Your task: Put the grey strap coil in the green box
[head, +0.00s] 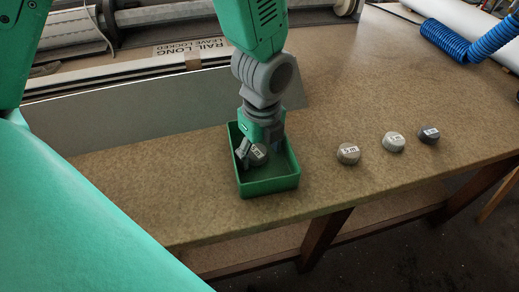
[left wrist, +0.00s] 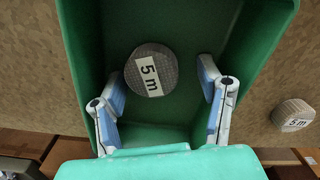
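The grey strap coil (left wrist: 151,70), a round ribbed piece with a white "5 m" label, is inside the green box (left wrist: 265,30). In the head view the coil (head: 259,154) shows within the walls of the box (head: 270,186), partly hidden by my left gripper (head: 248,154). My left gripper reaches down into the box. In the left wrist view its two fingers (left wrist: 160,92) stand apart on either side of the coil, with a gap visible on both sides. My right gripper is in neither view.
To the right of the box stand a beige-brown "5 m" coil (head: 348,153), a pale coil (head: 393,142) and a dark grey coil (head: 428,134). A grey panel (head: 150,110) and a labelled rail (head: 190,47) lie behind. A blue hose (head: 470,45) is at the far right.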

